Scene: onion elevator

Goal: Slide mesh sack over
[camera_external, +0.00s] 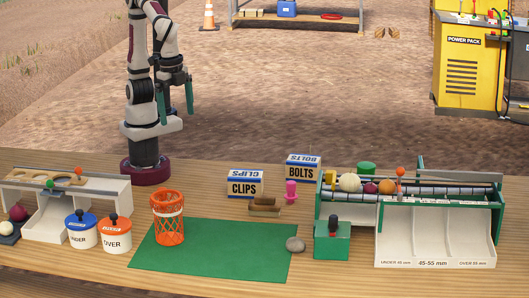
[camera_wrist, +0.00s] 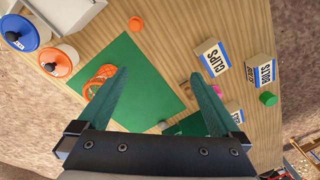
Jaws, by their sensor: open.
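The orange mesh sack (camera_external: 168,220) stands upright at the left part of the green mat (camera_external: 220,246), with a pale band around it. In the wrist view the sack (camera_wrist: 98,74) shows beside the left finger, partly covered by it. My gripper (camera_external: 177,98) is raised above and behind the table, apart from the sack. In the wrist view its two green fingers (camera_wrist: 158,72) are wide apart with nothing between them. The tub marked OVER (camera_external: 116,239), with an orange lid, stands left of the sack, next to a blue-lidded tub (camera_external: 82,232).
Boxes marked CLIPS (camera_external: 244,184) and BOLTS (camera_external: 302,168) stand behind the mat. A grey stone (camera_external: 295,244) lies at its right edge. A roller sorter (camera_external: 435,243) with several round items fills the right side. A white stand (camera_external: 95,192) is at left. The mat's middle is clear.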

